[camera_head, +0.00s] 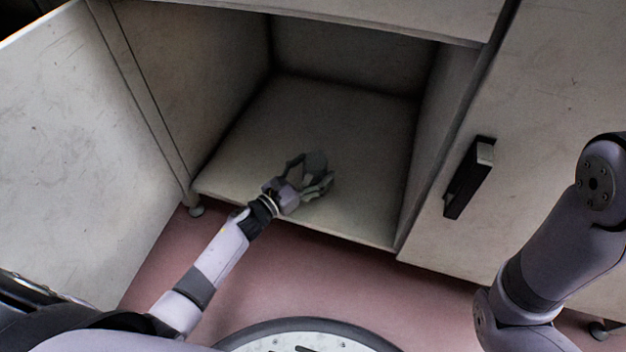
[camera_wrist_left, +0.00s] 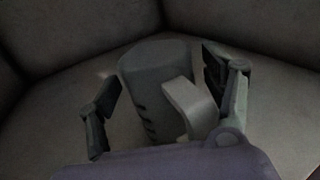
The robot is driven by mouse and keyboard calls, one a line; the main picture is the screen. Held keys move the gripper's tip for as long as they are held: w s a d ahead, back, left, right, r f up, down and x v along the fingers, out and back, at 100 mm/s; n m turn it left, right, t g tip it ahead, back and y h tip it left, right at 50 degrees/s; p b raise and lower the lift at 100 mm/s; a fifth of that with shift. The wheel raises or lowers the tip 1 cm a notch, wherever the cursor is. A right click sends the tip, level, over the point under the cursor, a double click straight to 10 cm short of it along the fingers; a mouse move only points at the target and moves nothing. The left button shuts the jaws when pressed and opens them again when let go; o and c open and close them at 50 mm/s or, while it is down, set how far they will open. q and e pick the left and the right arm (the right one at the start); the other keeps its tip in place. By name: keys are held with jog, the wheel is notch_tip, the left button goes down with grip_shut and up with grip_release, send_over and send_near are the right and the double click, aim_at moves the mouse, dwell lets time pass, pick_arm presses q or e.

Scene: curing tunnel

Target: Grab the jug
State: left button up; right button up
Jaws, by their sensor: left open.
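The jug (camera_wrist_left: 155,72) is a grey, rounded vessel with a pale handle and dark marks down its side. It stands on the floor of the open cabinet, and in the head view the jug (camera_head: 316,161) is partly hidden by my left gripper. My left gripper (camera_head: 311,174) reaches into the cabinet and is open around the jug. In the left wrist view the fingers of the gripper (camera_wrist_left: 168,105) are on either side of the jug, with a visible gap at the left finger. The right finger is close to the handle; I cannot tell whether they touch. My right gripper is out of view.
The cabinet floor (camera_head: 365,184) is otherwise bare, with side walls and a back wall around it. An open door (camera_head: 70,130) stands at the left. A closed door with a dark handle (camera_head: 468,178) is at the right. The reddish floor lies in front.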

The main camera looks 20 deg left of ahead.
pick_arm(q)
jog(key=c, duration=1.3)
jog(key=shift+o, duration=0.2)
jog(key=shift+r, duration=0.1)
